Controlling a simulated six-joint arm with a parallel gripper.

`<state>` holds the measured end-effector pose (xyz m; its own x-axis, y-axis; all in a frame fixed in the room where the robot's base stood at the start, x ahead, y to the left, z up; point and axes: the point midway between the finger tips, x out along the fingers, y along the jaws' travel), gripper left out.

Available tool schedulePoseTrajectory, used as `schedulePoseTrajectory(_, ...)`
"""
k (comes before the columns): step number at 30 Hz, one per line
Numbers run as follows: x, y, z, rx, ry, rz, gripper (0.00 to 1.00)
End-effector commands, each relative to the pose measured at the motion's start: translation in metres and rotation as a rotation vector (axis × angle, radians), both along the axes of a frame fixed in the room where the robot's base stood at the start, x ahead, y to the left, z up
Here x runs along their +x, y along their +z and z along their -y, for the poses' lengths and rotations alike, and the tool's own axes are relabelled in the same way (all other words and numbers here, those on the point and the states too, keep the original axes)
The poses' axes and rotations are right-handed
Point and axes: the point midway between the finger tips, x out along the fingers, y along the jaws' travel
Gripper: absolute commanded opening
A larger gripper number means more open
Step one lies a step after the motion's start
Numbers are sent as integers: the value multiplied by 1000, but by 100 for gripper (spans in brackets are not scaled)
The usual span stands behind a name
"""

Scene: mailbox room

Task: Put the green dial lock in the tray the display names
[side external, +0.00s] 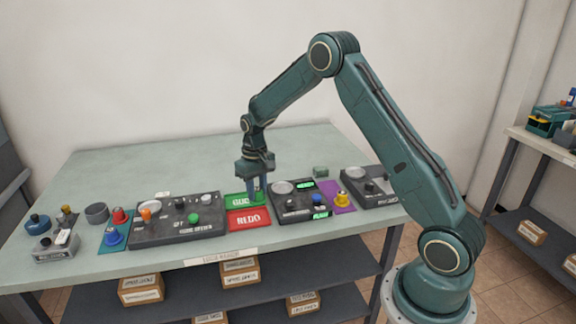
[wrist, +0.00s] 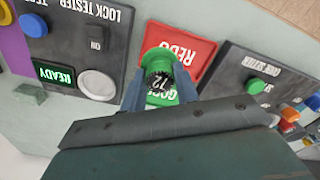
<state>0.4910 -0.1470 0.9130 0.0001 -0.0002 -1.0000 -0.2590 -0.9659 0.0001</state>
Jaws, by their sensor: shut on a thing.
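My gripper (side external: 256,190) points down over the green tray marked GOOD (side external: 236,201). In the wrist view its two fingers (wrist: 160,88) are shut on the green dial lock (wrist: 158,55), which has a black dial on top. The lock is mostly hidden by the fingers in the side view; I cannot tell whether it touches the tray. The red tray marked REDO (side external: 248,219) lies just in front of the green one; it also shows in the wrist view (wrist: 182,46). The lock tester's lit green display (wrist: 54,75) reads READY.
The lock tester (side external: 288,205), with a round pale plate (wrist: 97,84), stands right of the trays in the side view. A dark panel with knobs (side external: 170,231) stands to the left. Several coloured locks sit at the far left. The table's back (side external: 150,160) is clear.

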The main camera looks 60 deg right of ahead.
Motion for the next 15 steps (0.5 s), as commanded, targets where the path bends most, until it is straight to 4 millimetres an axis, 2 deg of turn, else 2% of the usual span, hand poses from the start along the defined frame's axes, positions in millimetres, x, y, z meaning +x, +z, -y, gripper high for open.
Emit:
schedulePoseTrajectory(8,0,-7,0,0,1,-1,7)
schedulePoseTrajectory(15,0,-21,0,1,1,-2,7)
